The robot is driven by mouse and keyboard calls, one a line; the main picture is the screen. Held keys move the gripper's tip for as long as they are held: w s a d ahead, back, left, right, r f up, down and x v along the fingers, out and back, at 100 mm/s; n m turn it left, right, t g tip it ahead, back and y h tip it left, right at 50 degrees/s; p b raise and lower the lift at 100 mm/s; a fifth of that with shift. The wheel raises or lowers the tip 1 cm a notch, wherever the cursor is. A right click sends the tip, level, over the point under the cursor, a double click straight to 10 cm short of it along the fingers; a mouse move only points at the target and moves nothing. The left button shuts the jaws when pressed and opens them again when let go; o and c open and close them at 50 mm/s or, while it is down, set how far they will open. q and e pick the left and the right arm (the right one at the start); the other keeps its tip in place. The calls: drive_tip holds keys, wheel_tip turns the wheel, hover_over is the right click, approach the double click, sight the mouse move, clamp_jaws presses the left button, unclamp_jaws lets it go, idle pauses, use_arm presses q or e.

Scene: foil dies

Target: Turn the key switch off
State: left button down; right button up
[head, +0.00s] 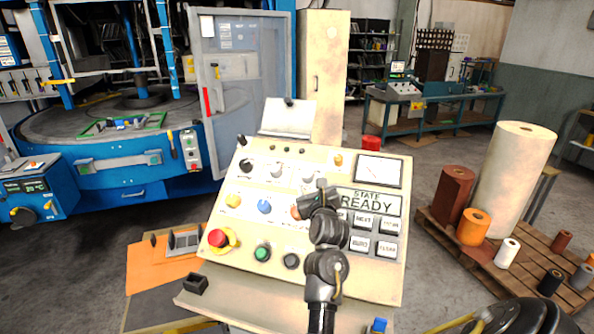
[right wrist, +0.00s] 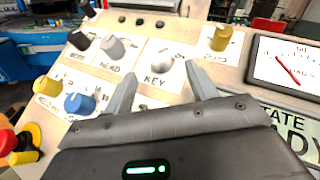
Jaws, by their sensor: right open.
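The key switch (right wrist: 163,62) is a round silver knob above the label KEY on the cream control panel (right wrist: 205,60). It also shows in the head view (head: 308,177), just left of my right gripper (head: 321,185). In the right wrist view my right gripper (right wrist: 160,76) is open, with one grey finger on each side of the space below the knob. The fingers appear short of the knob, and nothing is between them. I cannot tell which position the switch is in. My left gripper is not in view.
A grey knob (right wrist: 112,47) is left of the key switch and a yellow knob (right wrist: 221,38) is right of it. The panel also has a dial gauge (head: 379,170), a sign reading STATE READY (head: 367,202), and a red emergency button (head: 217,237). Rolls stand on a pallet (head: 440,232) at right.

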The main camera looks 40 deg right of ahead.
sight(307, 172)
drive_tip(key=p+x, duration=0.1)
drive_tip(key=x, duration=0.3)
drive_tip(key=shift+w+a+r+p, duration=0.15)
drive_tip(key=shift+w+r+p, duration=0.1)
drive_tip(key=shift+p, duration=0.15)
drive_tip(key=p+x, duration=0.1)
drive_tip(key=x, duration=0.4)
drive_tip(key=shift+f+p, duration=0.2)
drive_tip(key=shift+p, duration=0.15)
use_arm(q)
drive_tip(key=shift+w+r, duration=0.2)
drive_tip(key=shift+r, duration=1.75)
use_arm(e)
drive_tip(key=shift+w+d+f, duration=0.1)
drive_tip(key=shift+w+d, duration=0.25)
drive_tip(key=shift+w, duration=0.15)
drive_tip(key=shift+c, duration=0.4)
drive_tip(key=c, duration=0.9)
